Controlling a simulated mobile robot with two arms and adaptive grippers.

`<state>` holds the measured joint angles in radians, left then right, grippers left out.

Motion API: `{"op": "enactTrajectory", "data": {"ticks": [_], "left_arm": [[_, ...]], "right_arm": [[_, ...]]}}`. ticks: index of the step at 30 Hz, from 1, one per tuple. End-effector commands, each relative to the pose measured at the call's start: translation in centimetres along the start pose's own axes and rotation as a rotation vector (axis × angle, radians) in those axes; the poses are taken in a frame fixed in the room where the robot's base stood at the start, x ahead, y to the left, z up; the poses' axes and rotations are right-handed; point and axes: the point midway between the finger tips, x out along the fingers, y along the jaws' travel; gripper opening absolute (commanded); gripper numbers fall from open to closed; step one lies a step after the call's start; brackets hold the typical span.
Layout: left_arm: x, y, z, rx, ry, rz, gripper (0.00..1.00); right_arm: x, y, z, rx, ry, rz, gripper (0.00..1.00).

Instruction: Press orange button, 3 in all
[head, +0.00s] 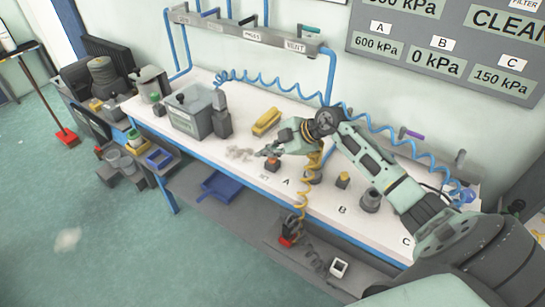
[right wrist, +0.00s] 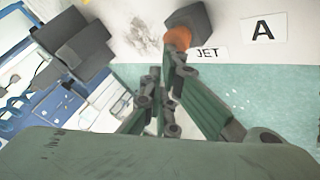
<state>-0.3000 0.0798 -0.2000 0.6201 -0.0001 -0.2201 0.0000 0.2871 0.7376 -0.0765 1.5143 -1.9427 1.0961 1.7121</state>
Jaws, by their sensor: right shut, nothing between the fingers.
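The orange button (head: 272,157) sits on a small dark box on the white bench, by the JET label and left of the label A. In the right wrist view the orange button (right wrist: 178,38) shows on its dark grey box (right wrist: 191,19), just beyond the fingertips. My right gripper (head: 266,152) is shut and empty, its tips right at the button. I cannot tell whether they touch it. In the right wrist view my right gripper (right wrist: 166,70) partly overlaps the button's near edge. My left gripper is not in view.
A yellow block (head: 266,121) lies behind the gripper. A grey box (head: 190,114) stands to the left on the white bench (head: 310,205). A yellow-topped piece (head: 343,178) stands near label B. A blue coiled hose (head: 270,83) runs along the back.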

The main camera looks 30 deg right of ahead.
Motion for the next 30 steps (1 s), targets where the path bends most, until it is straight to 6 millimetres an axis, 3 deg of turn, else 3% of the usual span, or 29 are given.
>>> {"op": "enactTrajectory", "data": {"ticks": [22,30], "left_arm": [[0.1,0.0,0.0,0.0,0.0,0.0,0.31],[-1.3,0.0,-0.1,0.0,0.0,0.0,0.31]], "right_arm": [[0.4,-0.4,0.3,0.001,-0.001,-0.003,0.0],[-0.4,0.2,-0.3,0.001,-0.001,-0.003,0.0]]}}
